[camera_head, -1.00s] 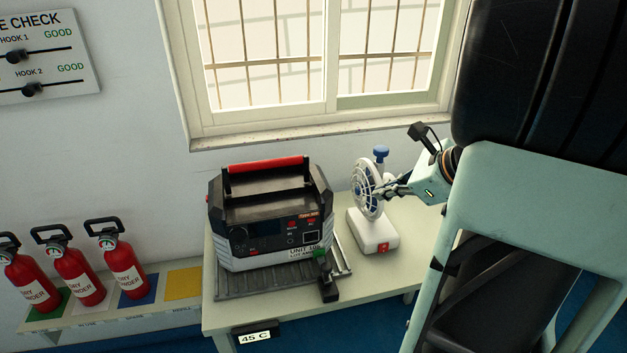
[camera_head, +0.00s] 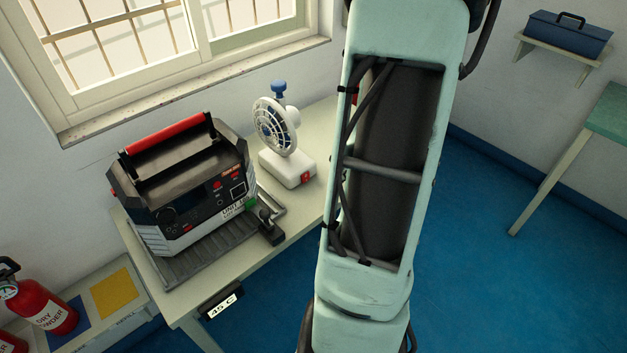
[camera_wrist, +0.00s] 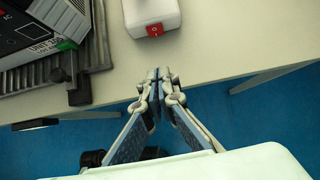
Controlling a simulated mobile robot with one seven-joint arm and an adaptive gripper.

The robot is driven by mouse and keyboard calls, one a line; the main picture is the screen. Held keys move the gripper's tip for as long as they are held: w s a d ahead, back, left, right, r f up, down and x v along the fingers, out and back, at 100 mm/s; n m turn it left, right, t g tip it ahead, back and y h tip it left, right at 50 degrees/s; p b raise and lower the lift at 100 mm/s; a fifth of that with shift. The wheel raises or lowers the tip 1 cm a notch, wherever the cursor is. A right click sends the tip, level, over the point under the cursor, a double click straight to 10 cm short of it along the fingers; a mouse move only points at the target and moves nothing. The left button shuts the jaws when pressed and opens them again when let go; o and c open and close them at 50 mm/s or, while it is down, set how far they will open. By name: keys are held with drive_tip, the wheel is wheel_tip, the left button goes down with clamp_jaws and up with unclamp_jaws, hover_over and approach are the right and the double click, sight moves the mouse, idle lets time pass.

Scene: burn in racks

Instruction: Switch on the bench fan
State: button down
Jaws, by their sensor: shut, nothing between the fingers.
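The white bench fan (camera_head: 275,135) stands upright on the table, to the right of the black-and-white unit. It has a round grille, a blue knob on top and a red switch (camera_head: 305,177) on the front of its base. In the wrist view the fan base (camera_wrist: 150,14) is at the top edge, with the red switch (camera_wrist: 155,30) facing me. My gripper (camera_wrist: 157,72) is shut and empty. In that view its fingertips appear below the switch, near the table's front edge, apart from the fan. My gripper is not visible in the head view. I cannot tell the switch position.
The unit (camera_head: 185,190) with a red handle sits on a ribbed tray with a black lever clamp (camera_head: 270,228) at its front. The table (camera_head: 318,130) has bare surface around the fan. Fire extinguishers (camera_head: 42,308) stand at lower left. A toolbox (camera_head: 568,35) rests on a wall shelf.

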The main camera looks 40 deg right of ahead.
sight(306, 177)
drive_tip(key=shift+s+f, duration=0.2)
drive_tip(key=shift+f, duration=0.1)
drive_tip(key=b+x, duration=0.2)
drive_tip(key=x, duration=0.8)
drive_tip(key=shift+f, duration=0.15)
drive_tip(key=w, duration=0.2)
drive_tip(key=shift+w+p, duration=0.35)
drive_tip(key=shift+w+a, duration=0.1)
drive_tip(key=shift+w, duration=0.5)
